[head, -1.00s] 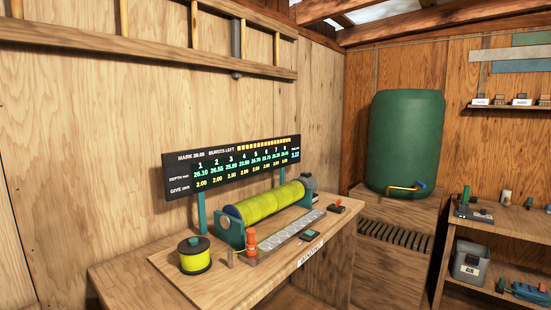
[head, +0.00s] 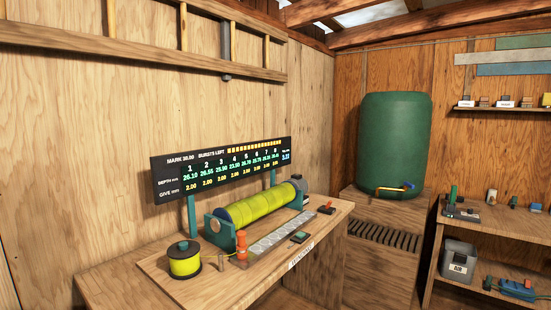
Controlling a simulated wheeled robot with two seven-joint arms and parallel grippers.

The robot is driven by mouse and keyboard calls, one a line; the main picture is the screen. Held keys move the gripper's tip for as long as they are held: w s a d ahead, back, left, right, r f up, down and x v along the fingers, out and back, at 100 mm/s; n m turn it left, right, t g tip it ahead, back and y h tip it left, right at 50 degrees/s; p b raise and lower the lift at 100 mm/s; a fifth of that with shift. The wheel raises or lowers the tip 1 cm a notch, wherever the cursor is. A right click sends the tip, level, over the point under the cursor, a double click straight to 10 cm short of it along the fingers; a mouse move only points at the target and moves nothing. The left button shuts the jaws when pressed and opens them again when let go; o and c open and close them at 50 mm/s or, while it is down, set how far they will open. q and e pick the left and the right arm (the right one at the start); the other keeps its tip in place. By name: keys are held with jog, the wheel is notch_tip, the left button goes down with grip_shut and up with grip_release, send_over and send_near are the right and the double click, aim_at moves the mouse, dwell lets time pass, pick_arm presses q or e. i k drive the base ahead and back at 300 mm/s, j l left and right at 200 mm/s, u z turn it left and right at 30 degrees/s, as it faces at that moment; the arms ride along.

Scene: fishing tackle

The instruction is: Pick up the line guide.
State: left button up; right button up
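A small orange-red upright piece (head: 241,243), which looks like the line guide, stands on the bench at the front left of a yellow-wound drum (head: 258,209). The drum lies in a teal frame (head: 219,231). A spool of yellow line (head: 184,259) with a dark top stands to the left, and a short peg (head: 221,262) stands between spool and orange piece. A thin line appears to run from the spool towards the orange piece. Neither of my grippers is in view.
A dark display board (head: 222,169) stands behind the drum. A pale marked strip (head: 277,234) and a small dark-green device (head: 299,237) lie in front. A green barrel (head: 394,142) stands on a wooden stand at right. Shelves (head: 490,222) hold a grey bin (head: 457,262).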

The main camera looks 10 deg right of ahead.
aim_at(242, 247)
jog(key=l, duration=0.3)
jog(key=i+l+u, duration=0.1)
jog(key=l, duration=0.3)
jog(key=i+l+u, duration=0.15)
jog(key=l, duration=0.2)
jog(key=i+l+u, duration=0.1)
jog(key=l, duration=0.3)
jog(key=i+l+u, duration=0.1)
jog(key=l, duration=0.35)
jog(key=i+l+u, duration=0.25)
jog(key=i+l, duration=0.15)
jog(key=i, duration=0.3)
jog(key=i+l+u, duration=0.25)
jog(key=i+l, duration=0.25)
jog(key=i, duration=0.15)
